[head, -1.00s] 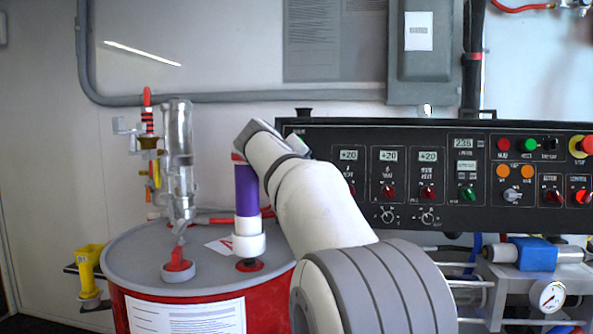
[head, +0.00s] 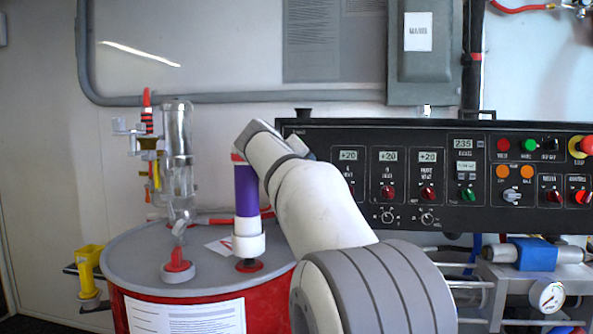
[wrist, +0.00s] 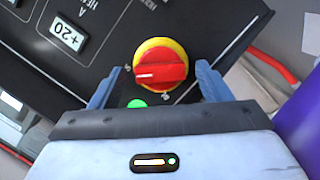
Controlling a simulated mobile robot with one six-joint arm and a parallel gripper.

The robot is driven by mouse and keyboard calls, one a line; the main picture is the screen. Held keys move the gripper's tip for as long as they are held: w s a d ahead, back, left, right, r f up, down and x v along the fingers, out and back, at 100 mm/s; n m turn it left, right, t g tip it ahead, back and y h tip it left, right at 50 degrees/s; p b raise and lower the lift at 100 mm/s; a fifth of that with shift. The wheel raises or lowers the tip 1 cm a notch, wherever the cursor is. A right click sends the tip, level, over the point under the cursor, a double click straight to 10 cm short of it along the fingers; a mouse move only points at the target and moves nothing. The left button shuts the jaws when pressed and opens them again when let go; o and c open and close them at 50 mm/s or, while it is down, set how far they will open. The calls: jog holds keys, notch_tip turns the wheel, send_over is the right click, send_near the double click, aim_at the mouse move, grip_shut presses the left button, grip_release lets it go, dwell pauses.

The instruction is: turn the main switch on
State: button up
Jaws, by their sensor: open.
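The main switch (wrist: 161,72) shows in the wrist view as a red rotary knob on a round yellow plate, set in the black panel. A white mark on the knob points to the left of that picture. My gripper (wrist: 160,68) is open, with one blue-grey finger on each side of the switch. The fingers look apart from the knob; their depth against it is hard to tell. A lit green lamp (wrist: 137,103) sits beside the switch, partly covered by my gripper. In the head view my arm hides the switch and the fingers.
The black control panel (head: 465,215) carries displays and several knobs. A grey box (head: 424,60) is on the wall above it. A red drum (head: 190,297) with a purple and white pump (head: 246,195) and a clear cylinder (head: 178,135) stands left of my arm.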

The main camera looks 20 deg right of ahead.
jog(key=v, duration=0.7)
jog(key=shift+s+a+r, duration=0.15)
jog(key=shift+s+a, duration=0.1)
jog(key=shift+s+p, duration=0.1)
jog(key=shift+p, duration=0.4)
jog(key=s+a+f+g+y+p, duration=0.2)
jog(key=s+f+p, duration=0.4)
jog(key=s, duration=0.3)
jog(key=s+a+f+g+y+p, duration=0.2)
jog(key=s+a+f+y+p, duration=0.2)
jog(key=s+a+f+p, duration=0.2)
jog(key=s+a+f+g+y+p, duration=0.3)
jog(key=s+f+p, duration=0.3)
jog(key=s, duration=0.8)
jog(key=a+p, duration=0.1)
jog(key=p, duration=0.2)
jog(key=shift+a+y, duration=0.25)
jog(key=shift+y, duration=0.15)
jog(key=shift+f, duration=0.1)
